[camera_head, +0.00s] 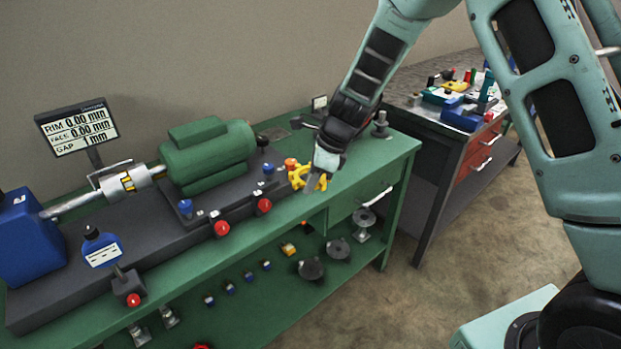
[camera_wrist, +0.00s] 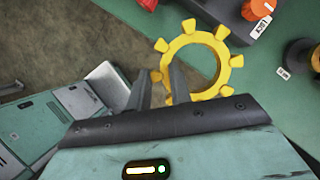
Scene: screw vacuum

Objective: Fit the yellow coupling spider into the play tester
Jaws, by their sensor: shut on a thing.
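The yellow coupling spider (camera_wrist: 196,46) is a toothed ring. In the wrist view it lies at the fingertips of my gripper (camera_wrist: 161,88), which is shut on its left side, with one lug between the fingers. In the head view the spider (camera_head: 297,174) shows just left of my gripper (camera_head: 316,182), over the right part of the green bench. I cannot tell for sure whether this is the play tester.
The green bench (camera_head: 372,160) carries a green motor (camera_head: 208,155), a shaft coupling (camera_head: 130,182) and a blue unit (camera_head: 28,236) on a dark base. A display (camera_head: 78,127) stands behind. A black round part (camera_wrist: 300,53) lies right of the spider. Bench space right of my gripper is mostly clear.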

